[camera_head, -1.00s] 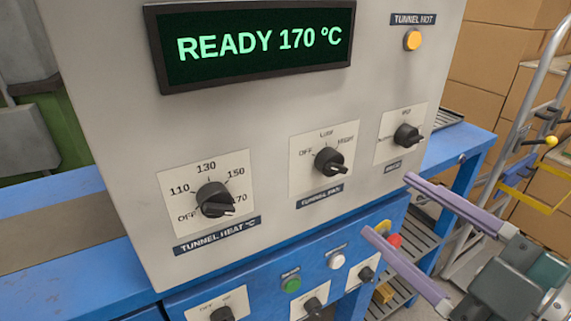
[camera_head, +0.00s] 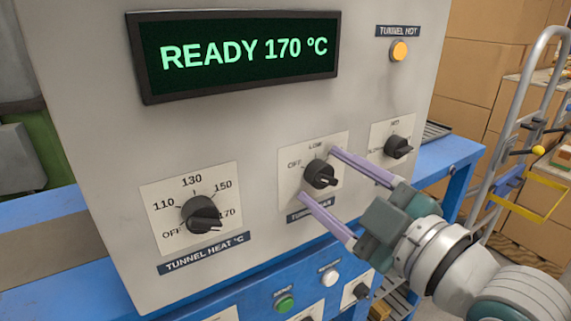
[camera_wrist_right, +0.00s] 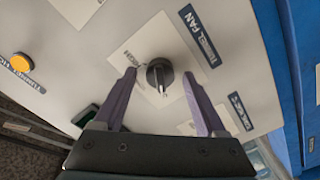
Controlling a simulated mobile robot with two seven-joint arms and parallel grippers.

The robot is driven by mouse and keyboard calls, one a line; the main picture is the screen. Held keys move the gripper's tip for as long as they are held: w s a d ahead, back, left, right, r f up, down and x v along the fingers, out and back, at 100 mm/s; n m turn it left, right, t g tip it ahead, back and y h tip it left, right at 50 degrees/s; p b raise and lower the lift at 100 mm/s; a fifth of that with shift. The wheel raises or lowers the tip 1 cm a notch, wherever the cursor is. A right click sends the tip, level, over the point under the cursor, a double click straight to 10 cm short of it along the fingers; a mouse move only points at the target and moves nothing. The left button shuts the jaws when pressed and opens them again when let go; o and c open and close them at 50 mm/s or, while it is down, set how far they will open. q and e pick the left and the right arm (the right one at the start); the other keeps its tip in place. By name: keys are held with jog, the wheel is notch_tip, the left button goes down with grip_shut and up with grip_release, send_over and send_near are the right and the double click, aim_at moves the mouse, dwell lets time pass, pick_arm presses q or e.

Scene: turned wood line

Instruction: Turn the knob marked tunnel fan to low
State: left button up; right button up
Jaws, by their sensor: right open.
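The tunnel fan knob (camera_head: 320,174) is a black rotary knob on a white plate on the grey panel, above a partly covered "TUNNEL FAN" label. OFF and LOW show on the plate; my upper finger covers the HIGH mark. The pale pointer mark faces right and slightly down, not at LOW. My right gripper (camera_head: 318,173) is open, with one purple finger above right of the knob and one below left. The right wrist view shows the knob (camera_wrist_right: 160,76) between the spread fingers (camera_wrist_right: 159,73), with gaps on both sides. My left gripper is not in view.
The tunnel heat knob (camera_head: 202,214) is to the left, and another knob (camera_head: 398,147) is close on the right. Above are the READY 170 °C display (camera_head: 240,52) and a lit amber lamp (camera_head: 400,51). Lower blue panel has a green button (camera_head: 284,303).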

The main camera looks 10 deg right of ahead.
grip_shut()
dwell(0.5)
jog(key=shift+m, duration=0.4)
jog(key=shift+m+p, duration=0.3)
jog(key=shift+m, duration=0.7)
jog(key=m, duration=0.2)
jog(key=shift+m, duration=0.3)
jog(key=m, duration=0.6)
jog(key=shift+d+p, duration=0.1)
jog(key=shift+p, duration=0.2)
jog(key=shift+m, duration=0.3)
